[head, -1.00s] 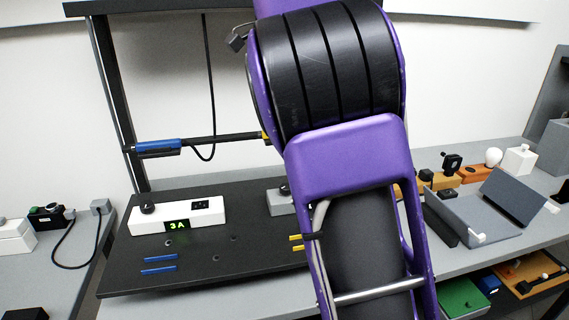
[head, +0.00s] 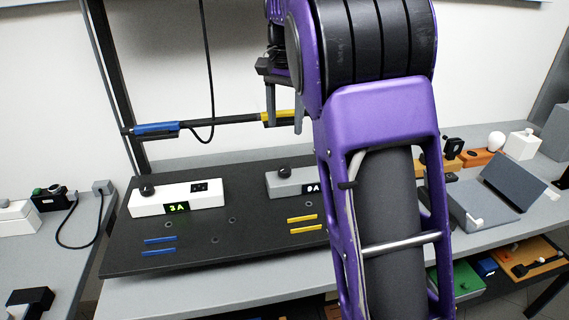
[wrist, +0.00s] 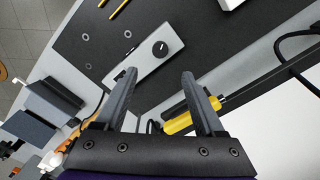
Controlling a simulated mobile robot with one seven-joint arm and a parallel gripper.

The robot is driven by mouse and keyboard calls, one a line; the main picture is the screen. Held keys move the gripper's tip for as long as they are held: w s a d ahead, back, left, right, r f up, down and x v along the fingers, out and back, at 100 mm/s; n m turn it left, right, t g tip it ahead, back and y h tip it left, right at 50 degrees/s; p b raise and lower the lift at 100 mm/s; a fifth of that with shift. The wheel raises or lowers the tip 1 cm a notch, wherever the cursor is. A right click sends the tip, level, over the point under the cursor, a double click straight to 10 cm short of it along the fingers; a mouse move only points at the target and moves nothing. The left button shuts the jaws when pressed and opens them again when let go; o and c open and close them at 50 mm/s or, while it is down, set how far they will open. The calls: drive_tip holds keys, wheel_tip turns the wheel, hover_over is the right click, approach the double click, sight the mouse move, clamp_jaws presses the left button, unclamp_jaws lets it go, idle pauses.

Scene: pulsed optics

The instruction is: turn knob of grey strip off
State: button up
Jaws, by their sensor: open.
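The grey strip (head: 287,184) lies on the black board, its right end hidden behind my arm. Its black round knob (head: 282,166) is on top, and its display (head: 312,188) appears to read 0A. In the wrist view the strip (wrist: 140,72) lies beyond my fingertips, with the knob (wrist: 160,48) a little past the gap between them. The pointer mark's exact setting is too small to tell. My gripper (head: 284,123) is open and empty, above the knob and apart from it; both fingers also show in the wrist view (wrist: 158,76).
A white strip (head: 150,208) with a knob and a 3A display sits left on the black board (head: 130,262). A horizontal rail with blue (head: 157,129) and yellow (head: 277,117) sleeves runs behind; my gripper is close to the yellow one. A grey open box (head: 475,208) stands right.

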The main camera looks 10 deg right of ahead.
sight(285, 169)
wheel_tip(285, 169, down, 12)
drive_tip(key=shift+f, duration=0.1)
idle(0.4)
clamp_jaws()
